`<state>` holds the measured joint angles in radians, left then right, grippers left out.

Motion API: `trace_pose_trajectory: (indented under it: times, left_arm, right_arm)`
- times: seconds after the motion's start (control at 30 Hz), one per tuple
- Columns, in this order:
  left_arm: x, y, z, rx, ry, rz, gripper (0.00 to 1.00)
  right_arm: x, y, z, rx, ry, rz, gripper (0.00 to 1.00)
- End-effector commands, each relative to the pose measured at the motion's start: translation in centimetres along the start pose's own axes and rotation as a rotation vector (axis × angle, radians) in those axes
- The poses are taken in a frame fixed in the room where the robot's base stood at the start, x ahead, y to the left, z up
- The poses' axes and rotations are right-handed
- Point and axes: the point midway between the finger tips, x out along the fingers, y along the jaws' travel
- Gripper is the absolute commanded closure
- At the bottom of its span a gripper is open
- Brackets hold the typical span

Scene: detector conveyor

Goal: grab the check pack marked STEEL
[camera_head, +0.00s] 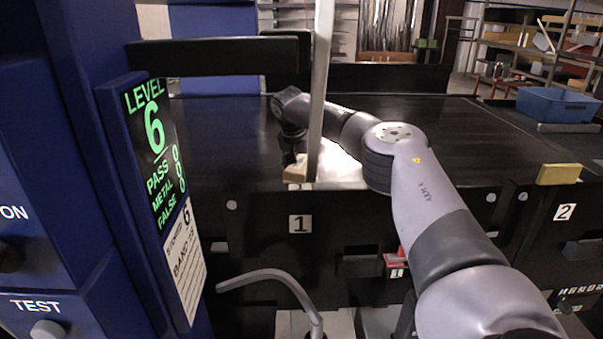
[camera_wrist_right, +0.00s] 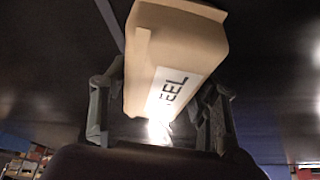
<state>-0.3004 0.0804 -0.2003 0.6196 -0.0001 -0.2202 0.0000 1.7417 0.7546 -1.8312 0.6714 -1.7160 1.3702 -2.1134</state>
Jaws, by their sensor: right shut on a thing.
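My right gripper (camera_wrist_right: 160,95) is shut on a tan check pack (camera_wrist_right: 185,45) in the right wrist view. A white label on the pack shows the letters EEL; the start of the word is hidden or cut by the edge. In the head view my right arm reaches over the black counter, and its gripper (camera_head: 293,150) points down. The tan pack (camera_head: 295,174) shows below it, partly hidden by a pale upright post. My left gripper is not in view.
The pale post (camera_head: 319,90) stands in front of my right gripper. A blue panel with a LEVEL 6 screen (camera_head: 157,150) is at the left. A blue bin (camera_head: 557,105) and a yellow block (camera_head: 559,174) sit at the right. The dark surface between is mostly clear.

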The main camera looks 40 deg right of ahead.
Motion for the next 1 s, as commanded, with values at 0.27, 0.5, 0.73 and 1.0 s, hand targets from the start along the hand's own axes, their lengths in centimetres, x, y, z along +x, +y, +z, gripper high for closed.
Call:
trace_pose_trajectory:
  times: [0.27,0.5,0.73,1.0]
  left_arm:
    - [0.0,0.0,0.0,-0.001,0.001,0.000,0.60]
    - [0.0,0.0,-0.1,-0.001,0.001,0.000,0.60]
    - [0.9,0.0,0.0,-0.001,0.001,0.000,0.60]
    - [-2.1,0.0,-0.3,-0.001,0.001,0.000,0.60]
  right_arm:
    - [0.0,0.0,0.0,0.000,0.000,-0.001,0.87]
    - [-0.1,-0.1,-0.1,0.001,0.002,-0.002,0.95]
    - [-0.2,-0.1,-0.1,0.002,0.003,-0.003,0.95]
    - [-3.1,-0.1,-1.3,0.001,0.001,-0.002,0.95]
